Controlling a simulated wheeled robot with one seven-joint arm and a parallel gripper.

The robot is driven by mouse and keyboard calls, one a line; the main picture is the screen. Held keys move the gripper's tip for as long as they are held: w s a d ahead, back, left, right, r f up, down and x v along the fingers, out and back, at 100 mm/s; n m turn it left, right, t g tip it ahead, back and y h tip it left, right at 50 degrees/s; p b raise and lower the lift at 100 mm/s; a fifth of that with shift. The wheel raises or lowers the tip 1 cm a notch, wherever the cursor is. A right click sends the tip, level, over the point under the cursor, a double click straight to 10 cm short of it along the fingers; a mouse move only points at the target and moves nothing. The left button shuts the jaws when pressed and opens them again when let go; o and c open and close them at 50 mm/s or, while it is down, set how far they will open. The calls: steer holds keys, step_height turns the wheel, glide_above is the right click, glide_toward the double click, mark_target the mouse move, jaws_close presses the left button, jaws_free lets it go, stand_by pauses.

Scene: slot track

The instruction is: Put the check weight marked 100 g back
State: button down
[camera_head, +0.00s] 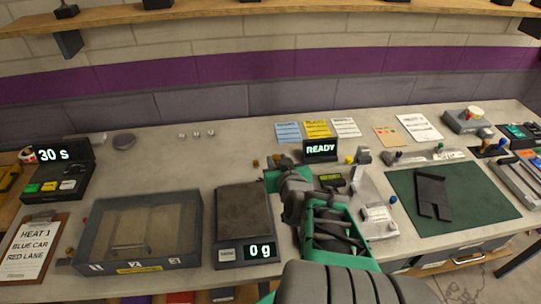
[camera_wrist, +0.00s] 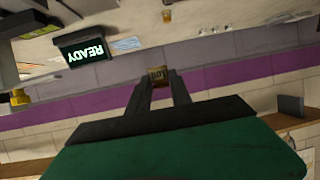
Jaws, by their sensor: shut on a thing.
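My gripper (camera_wrist: 160,92) is shut on a small brass check weight (camera_wrist: 157,74), held between the fingertips in the wrist view. Its face carries a mark that looks like 100, seen upside down. In the head view my gripper (camera_head: 274,170) is beyond the scale's back right corner, partly hidden by my own arm. The scale (camera_head: 244,208) reads 0 g and its dark pan is empty. Another small brass piece (camera_head: 255,163) stands on the bench behind the scale; it also shows in the wrist view (camera_wrist: 167,16).
A READY display (camera_head: 320,149) stands close to the right of my gripper. A grey clear-topped box (camera_head: 140,235) is left of the scale. A green mat (camera_head: 480,195) with a dark part lies at right. The bench behind the box is mostly clear.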

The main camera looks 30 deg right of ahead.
steer(key=w+d+f+b, duration=0.2)
steer(key=w+f+b, duration=0.1)
steer(key=w+d+f+b, duration=0.3)
steer(key=w, duration=0.1)
steer(key=w+d+f+b, duration=0.2)
steer(key=w+f, duration=0.1)
steer(key=shift+w+d+b, duration=0.25)
steer(key=shift+w+b, duration=0.15)
steer(key=shift+w+d+f, duration=0.1)
steer(key=shift+w+f, duration=0.05)
steer(key=shift+f, duration=0.2)
steer(key=f+b, duration=0.2)
steer(key=f, duration=0.1)
steer(key=shift+w+d, duration=0.15)
steer(key=shift+w, duration=0.05)
steer(key=shift+f+b, duration=0.6)
steer(key=shift+b, duration=0.1)
steer(key=shift+f, duration=0.2)
steer(key=c, duration=1.2)
jaws_free()
steer(key=shift+o, duration=0.2)
steer(key=shift+r, duration=0.1)
